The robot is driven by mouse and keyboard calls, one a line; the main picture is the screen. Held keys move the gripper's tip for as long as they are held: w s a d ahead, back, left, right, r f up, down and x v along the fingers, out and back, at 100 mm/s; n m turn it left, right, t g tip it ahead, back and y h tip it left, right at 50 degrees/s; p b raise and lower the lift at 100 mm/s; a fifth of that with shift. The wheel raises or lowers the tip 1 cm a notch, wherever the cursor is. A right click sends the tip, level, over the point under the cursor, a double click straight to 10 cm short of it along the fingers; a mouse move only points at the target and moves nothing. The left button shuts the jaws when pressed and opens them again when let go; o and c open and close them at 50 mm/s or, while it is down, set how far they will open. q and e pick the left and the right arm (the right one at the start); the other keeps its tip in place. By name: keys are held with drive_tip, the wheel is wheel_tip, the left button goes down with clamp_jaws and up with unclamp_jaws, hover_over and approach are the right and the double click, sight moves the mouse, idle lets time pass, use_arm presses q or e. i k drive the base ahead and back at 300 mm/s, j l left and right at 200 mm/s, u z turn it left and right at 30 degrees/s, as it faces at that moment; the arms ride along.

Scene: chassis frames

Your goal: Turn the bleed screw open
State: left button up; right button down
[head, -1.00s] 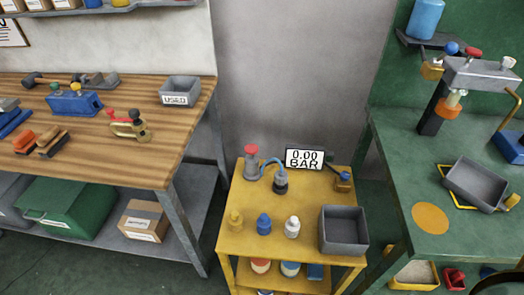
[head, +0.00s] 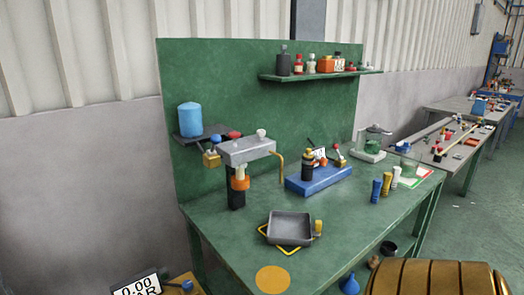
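A grey block (head: 246,150) stands on a dark and orange support above the green bench. It has a red cap (head: 234,135), a pale knob (head: 261,133) and a blue ball (head: 216,140) on or beside it. A brass piece (head: 211,160) sits at its left end, and a bent brass tube (head: 280,167) hangs at its right. I cannot tell which small part is the bleed screw, or how far it is turned. A grey tray (head: 289,228) lies on the bench below, over a yellow-edged mark. Neither gripper is in view.
A blue canister (head: 190,119) stands on a dark shelf at the left. A blue base (head: 319,180) with fittings and several small cylinders (head: 386,185) occupy the right side. An orange disc (head: 272,279) marks the front. A gauge (head: 137,287) reads 0.00. A ridged golden object (head: 438,278) fills the bottom right.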

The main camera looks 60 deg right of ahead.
sight(260, 133)
drive_tip(key=z, duration=1.5)
drive_tip(key=i+l, duration=0.1)
drive_tip(key=l, duration=0.35)
drive_tip(key=j+u, duration=0.05)
